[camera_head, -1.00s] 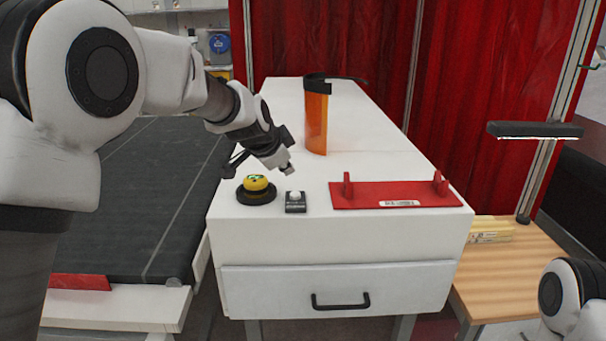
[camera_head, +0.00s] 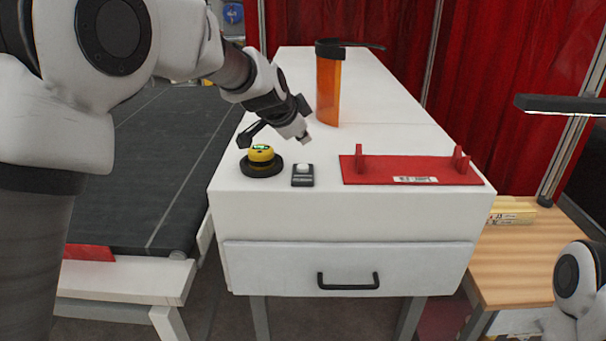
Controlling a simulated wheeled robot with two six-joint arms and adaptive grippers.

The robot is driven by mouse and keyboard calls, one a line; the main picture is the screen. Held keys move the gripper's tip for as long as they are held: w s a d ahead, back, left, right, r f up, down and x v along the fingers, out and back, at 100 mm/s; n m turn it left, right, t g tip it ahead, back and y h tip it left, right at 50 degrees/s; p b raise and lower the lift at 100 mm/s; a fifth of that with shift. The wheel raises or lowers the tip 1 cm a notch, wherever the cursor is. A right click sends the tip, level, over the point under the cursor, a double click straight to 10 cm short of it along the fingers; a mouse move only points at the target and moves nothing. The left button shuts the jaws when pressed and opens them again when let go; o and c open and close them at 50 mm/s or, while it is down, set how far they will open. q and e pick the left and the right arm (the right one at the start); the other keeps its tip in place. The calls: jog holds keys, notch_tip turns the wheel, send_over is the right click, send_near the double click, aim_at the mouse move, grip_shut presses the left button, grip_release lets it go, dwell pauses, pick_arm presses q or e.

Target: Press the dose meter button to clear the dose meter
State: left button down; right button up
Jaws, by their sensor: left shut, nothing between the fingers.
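A small black box with a white button on top (camera_head: 303,170) sits near the front edge of the white cabinet (camera_head: 240,205). Left of it is a round yellow device with a small green display on a black base (camera_head: 261,157). Which of the two is the dose meter is not labelled legibly. My left gripper (camera_head: 305,138) is shut and empty. Its tip points down and shows just above and behind the white button, apart from it in the picture. My right arm shows only in part at the lower right, and its gripper is out of view.
A red plate with two upright lugs (camera_head: 410,172) lies right of the button box. An orange shield with a black band (camera_head: 328,90) stands behind. A dark conveyor (camera_head: 165,160) lies left, a wooden table (camera_head: 530,258) right, and a black lamp (camera_head: 560,104) above it.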

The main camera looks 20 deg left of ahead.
aim_at(302, 167)
pick_arm(q)
notch_tip(302, 167, down, 4)
jog(key=b, duration=0.3)
jog(key=shift+s, duration=0.15)
jog(key=shift+w+f, duration=0.2)
jog(key=shift+w, duration=0.1)
jog(key=shift+s+r, duration=0.2)
jog(key=shift+s, duration=0.1)
jog(key=shift+w+f, duration=0.1)
jog(key=shift+w, duration=0.05)
dwell(0.3)
jog(key=shift+f+b, duration=0.35)
jog(key=shift+b, duration=0.25)
